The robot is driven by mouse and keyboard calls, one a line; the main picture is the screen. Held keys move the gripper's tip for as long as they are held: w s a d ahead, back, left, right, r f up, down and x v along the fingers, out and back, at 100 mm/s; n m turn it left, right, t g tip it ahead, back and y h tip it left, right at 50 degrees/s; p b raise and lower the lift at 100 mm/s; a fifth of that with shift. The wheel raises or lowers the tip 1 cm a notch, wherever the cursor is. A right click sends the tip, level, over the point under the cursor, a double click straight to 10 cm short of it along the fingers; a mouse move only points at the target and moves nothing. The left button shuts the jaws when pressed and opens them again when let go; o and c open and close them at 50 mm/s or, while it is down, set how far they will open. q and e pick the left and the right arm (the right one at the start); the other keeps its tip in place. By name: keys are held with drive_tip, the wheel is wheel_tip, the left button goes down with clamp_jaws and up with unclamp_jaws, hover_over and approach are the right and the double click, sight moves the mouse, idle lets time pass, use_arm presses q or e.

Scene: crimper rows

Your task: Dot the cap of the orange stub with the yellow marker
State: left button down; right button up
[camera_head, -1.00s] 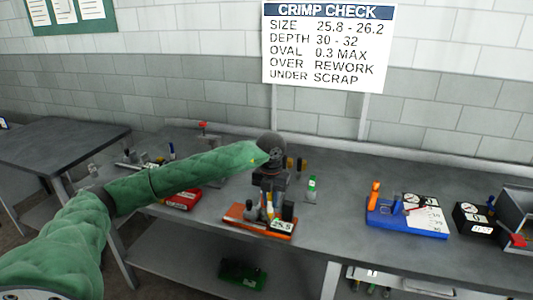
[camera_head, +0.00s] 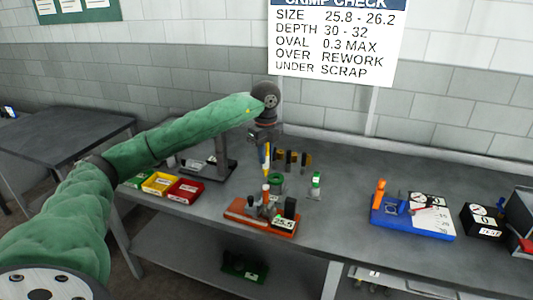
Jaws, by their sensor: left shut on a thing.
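My left gripper (camera_head: 264,141) points down over the middle of the bench, shut on the yellow marker (camera_head: 267,160), which hangs roughly upright. Below it is an orange fixture (camera_head: 240,213) with a plate reading about 25.5, a dark block and small upright parts. A small upright piece with an orange-looking top (camera_head: 266,188) stands under the marker; I cannot tell for sure that it is the orange stub, nor whether the tip touches it. A dot on a cap is too small to make out. My right gripper is not in view.
Left are red (camera_head: 186,191) and yellow (camera_head: 158,183) bins. A green-topped item (camera_head: 316,180) stands right of the marker. Further right are a blue gauge stand (camera_head: 400,218) with an orange upright and a black box (camera_head: 483,220). Bench (camera_head: 340,215) between them is clear.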

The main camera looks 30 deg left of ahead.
use_arm(q)
drive_tip(key=shift+f, duration=0.4)
drive_tip(key=shift+f+b, duration=0.45)
drive_tip(key=shift+f, duration=0.95)
drive_tip(key=shift+b, duration=0.35)
drive_tip(key=shift+f, duration=0.1)
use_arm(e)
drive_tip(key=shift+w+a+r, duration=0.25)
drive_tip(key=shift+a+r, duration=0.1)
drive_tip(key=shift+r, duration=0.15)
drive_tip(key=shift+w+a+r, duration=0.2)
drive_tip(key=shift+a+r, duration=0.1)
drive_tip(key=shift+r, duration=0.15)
